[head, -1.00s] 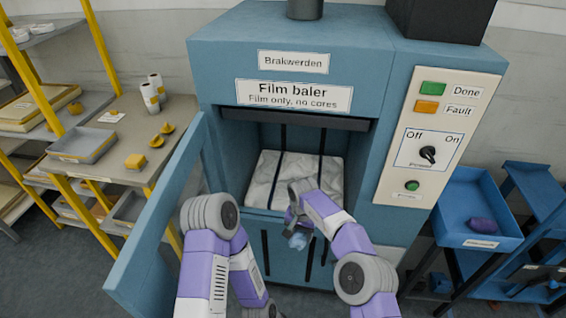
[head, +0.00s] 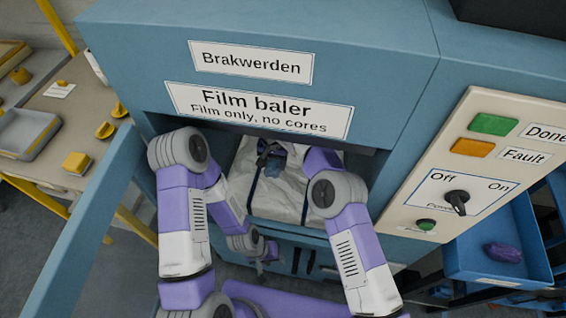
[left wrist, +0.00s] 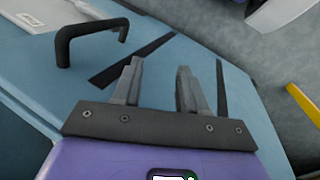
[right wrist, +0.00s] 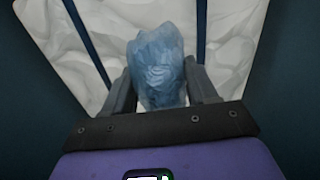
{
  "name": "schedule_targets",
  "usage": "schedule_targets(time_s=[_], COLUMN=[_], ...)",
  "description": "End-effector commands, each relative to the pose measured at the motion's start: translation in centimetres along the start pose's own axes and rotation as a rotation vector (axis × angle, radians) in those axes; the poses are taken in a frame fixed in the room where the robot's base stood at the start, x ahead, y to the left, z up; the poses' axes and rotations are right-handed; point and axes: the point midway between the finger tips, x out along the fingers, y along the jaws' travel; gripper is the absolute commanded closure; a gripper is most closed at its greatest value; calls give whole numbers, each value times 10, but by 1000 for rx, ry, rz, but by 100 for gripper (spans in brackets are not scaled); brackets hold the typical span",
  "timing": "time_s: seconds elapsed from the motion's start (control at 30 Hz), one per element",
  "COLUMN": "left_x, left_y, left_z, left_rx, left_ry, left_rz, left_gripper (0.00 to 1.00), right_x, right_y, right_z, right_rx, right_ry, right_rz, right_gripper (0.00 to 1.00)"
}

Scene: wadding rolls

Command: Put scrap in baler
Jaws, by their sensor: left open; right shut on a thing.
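The film baler (head: 330,40) stands ahead with its door (head: 85,240) swung open to the left. White wrapped material with dark straps (head: 285,200) lies in its chamber; it also fills the back of the right wrist view (right wrist: 230,45). My right gripper (head: 272,155) is inside the chamber opening, shut on a crumpled blue film scrap (right wrist: 158,68). The scrap is held above the white material. My left gripper (head: 265,262) is low in front of the baler's lower panel. In the left wrist view its two fingers (left wrist: 160,85) are apart and empty.
The control panel (head: 470,160) has green and orange lamps, a power knob and a green button. A blue bin (head: 500,245) with a purple item (head: 503,252) stands at right. A table (head: 75,110) with a grey tray and yellow pieces is at left.

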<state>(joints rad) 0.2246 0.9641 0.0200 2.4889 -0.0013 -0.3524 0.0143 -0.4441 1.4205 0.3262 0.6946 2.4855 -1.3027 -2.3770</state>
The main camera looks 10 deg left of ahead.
Motion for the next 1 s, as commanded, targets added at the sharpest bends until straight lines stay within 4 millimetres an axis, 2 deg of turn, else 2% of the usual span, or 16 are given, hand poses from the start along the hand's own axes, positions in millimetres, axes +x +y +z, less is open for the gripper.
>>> schedule_targets(time_s=[0.03,0.2,0.43,0.6,1.0], left_x=[7,19,25,35,34], left_y=[-3,-8,-10,-13,-13], left_z=[0,1,0,0,0], left_rx=[0,-1,-1,0,0], left_ry=[-2,-4,-3,-3,-3], left_rz=[0,0,0,0,0], left_gripper=[57,57,57,57,57], right_x=[14,46,63,88,94], right_y=[-1,-1,-1,-2,-1], right_z=[2,2,2,2,2], right_rx=[-3,-4,-2,-4,-2], right_ry=[-4,-3,-3,-3,-4], right_rz=[3,2,1,3,0], right_gripper=[77,77,77,77,77])
